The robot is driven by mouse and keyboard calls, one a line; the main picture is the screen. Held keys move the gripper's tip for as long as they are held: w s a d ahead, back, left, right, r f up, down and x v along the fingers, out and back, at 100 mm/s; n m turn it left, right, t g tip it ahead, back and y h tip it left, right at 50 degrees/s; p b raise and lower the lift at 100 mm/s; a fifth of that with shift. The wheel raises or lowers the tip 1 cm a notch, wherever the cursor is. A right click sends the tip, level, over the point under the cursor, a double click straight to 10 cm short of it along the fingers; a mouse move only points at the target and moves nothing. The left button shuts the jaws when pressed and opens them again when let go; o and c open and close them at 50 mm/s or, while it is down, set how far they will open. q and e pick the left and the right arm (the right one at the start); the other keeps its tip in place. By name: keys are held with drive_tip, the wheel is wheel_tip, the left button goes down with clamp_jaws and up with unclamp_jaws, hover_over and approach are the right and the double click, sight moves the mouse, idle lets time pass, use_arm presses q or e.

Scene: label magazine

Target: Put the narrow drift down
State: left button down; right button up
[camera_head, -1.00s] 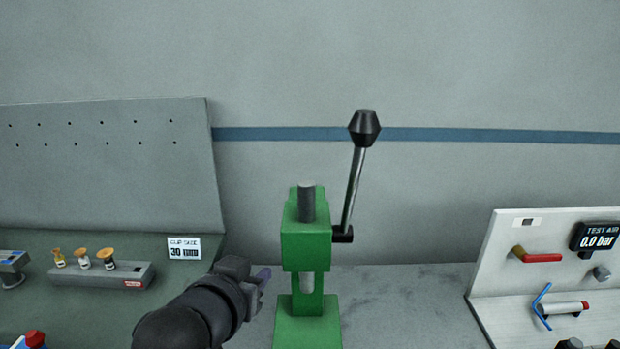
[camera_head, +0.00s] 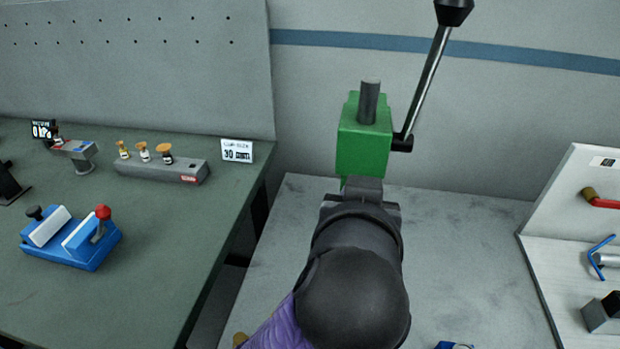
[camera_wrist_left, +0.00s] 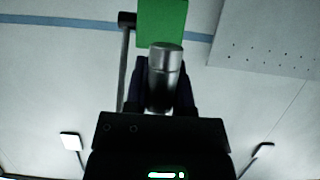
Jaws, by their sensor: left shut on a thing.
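My left gripper (camera_head: 362,186) is in front of the green press (camera_head: 362,142) in the head view and covers the press's lower part. In the left wrist view the gripper (camera_wrist_left: 165,90) is shut on a plain steel cylinder, which I take to be the drift (camera_wrist_left: 165,62). Its round end points away from the gripper towards the green press body (camera_wrist_left: 162,22). The head view hides the drift behind my wrist. I cannot tell whether the drift touches the press. My right gripper is not in view.
The press's lever (camera_head: 425,80) rises at its right. On the green bench at left are a grey rack (camera_head: 160,168) with three brass-topped pieces, a sign (camera_head: 237,151) and a blue fixture (camera_head: 70,238). A test panel (camera_head: 575,190) stands right. The grey tabletop (camera_head: 470,240) between is mostly clear.

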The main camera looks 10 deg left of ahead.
use_arm(q)
drive_tip(key=s+a+f+m+g+h, duration=0.2)
drive_tip(key=f+m+g+h, duration=0.5)
drive_tip(key=m+g+h, duration=0.5)
drive_tip(key=a+m+h, duration=0.1)
drive_tip(key=m, duration=0.4)
drive_tip(key=shift+a+g, duration=0.2)
drive_tip(key=shift+g, duration=0.2)
